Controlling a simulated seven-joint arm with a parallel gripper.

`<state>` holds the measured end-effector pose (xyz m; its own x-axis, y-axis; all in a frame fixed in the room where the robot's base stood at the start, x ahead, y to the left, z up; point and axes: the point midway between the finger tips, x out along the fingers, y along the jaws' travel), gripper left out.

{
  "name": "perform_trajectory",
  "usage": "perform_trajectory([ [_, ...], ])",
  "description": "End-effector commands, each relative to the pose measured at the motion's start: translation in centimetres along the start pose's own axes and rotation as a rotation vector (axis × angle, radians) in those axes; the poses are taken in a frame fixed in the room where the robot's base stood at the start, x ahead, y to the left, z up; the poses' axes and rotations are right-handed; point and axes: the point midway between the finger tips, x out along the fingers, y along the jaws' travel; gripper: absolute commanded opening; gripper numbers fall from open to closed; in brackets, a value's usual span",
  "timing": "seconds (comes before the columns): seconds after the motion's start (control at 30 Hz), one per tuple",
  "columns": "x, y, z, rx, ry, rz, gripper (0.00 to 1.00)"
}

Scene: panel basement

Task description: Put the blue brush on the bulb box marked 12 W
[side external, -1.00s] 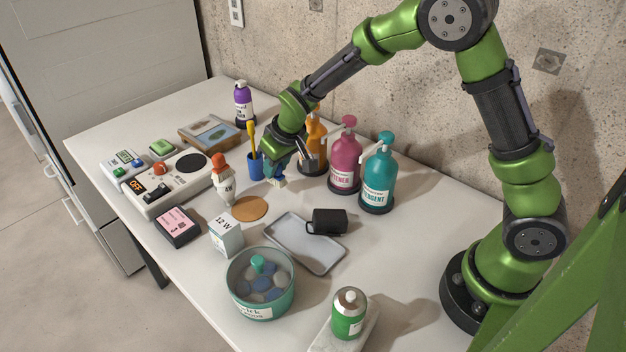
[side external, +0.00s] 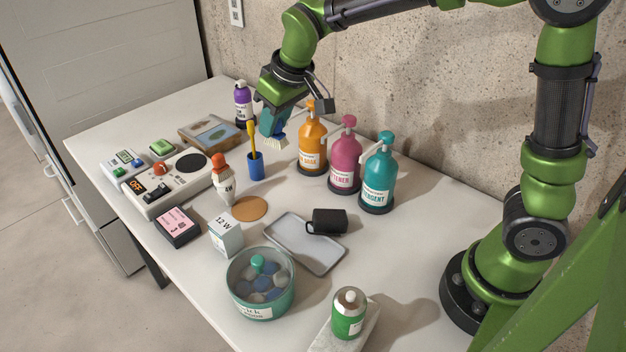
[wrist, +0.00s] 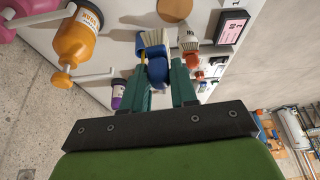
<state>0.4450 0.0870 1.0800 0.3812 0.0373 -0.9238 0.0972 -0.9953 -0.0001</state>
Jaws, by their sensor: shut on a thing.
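My gripper (side external: 270,122) is shut on the blue brush (side external: 273,139) and holds it in the air above the table, its pale bristles pointing down. In the wrist view the brush (wrist: 156,66) sits between the green fingers (wrist: 168,88), bristles outward. The bulb box marked 12 W (side external: 226,236) is a small white box standing on the table, left of the grey tray and behind the teal tub. It is well apart from the brush, and its top looks bare.
Orange (side external: 312,147), pink (side external: 345,160) and teal (side external: 378,178) pump bottles stand along the wall.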

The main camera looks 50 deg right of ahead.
Motion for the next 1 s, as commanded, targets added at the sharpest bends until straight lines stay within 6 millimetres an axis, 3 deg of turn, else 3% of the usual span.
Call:
perform_trajectory([
  [0.1,-0.6,-3.6,4.6,-0.170,-0.001,-0.072,0.00],
  [0.3,-0.4,-7.7,11.8,-0.461,-0.001,-0.192,0.00],
  [0.47,0.3,-8.7,14.2,-0.583,-0.001,-0.245,0.00],
  [0.67,0.8,-9.0,13.4,-0.634,-0.001,-0.267,0.00],
  [1.0,4.7,-12.3,6.5,-0.636,-0.003,-0.270,0.00],
])
